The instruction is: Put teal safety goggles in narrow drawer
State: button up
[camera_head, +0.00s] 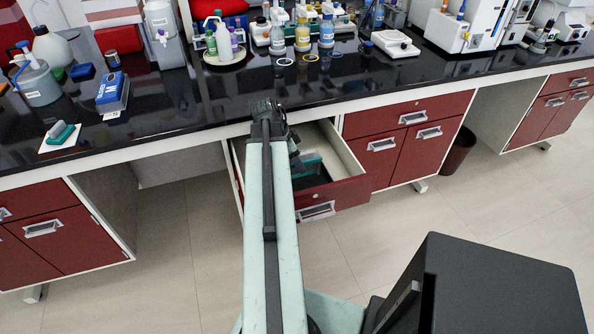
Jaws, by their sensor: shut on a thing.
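The narrow drawer (338,193) is pulled open below the bench, with a red front and pale inner walls. My arm reaches over it from the front and hides its left part. My gripper (298,163) hangs down inside the drawer opening, partly hidden by the arm. It is shut on a teal thing (312,166), which looks like the teal safety goggles, seen only in part. The goggles are within the drawer's outline; I cannot tell whether they touch its floor.
The black bench top (180,105) lies just behind the drawer. A teal item (62,133) lies on a white card (60,142) at the left, near a blue box (112,94). Bottles stand farther back. Closed red cabinets (430,145) flank the drawer on the right; the floor in front is clear.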

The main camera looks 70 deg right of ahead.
aim_at(297, 176)
jog(key=shift+f+b, duration=0.9)
jog(key=shift+f, duration=0.65)
jog(key=o, duration=1.5)
jog(key=shift+r, duration=0.1)
jog(key=p+v, duration=0.5)
jog(key=v, duration=0.1)
jog(key=p+v, duration=0.5)
jog(key=p, duration=0.1)
jog(key=shift+s+r, duration=0.1)
jog(key=shift+r, duration=0.4)
jog(key=shift+w+a+r+p, duration=0.1)
jog(key=shift+w+r+p, duration=0.15)
jog(key=shift+p, duration=0.2)
jog(key=shift+f, duration=0.1)
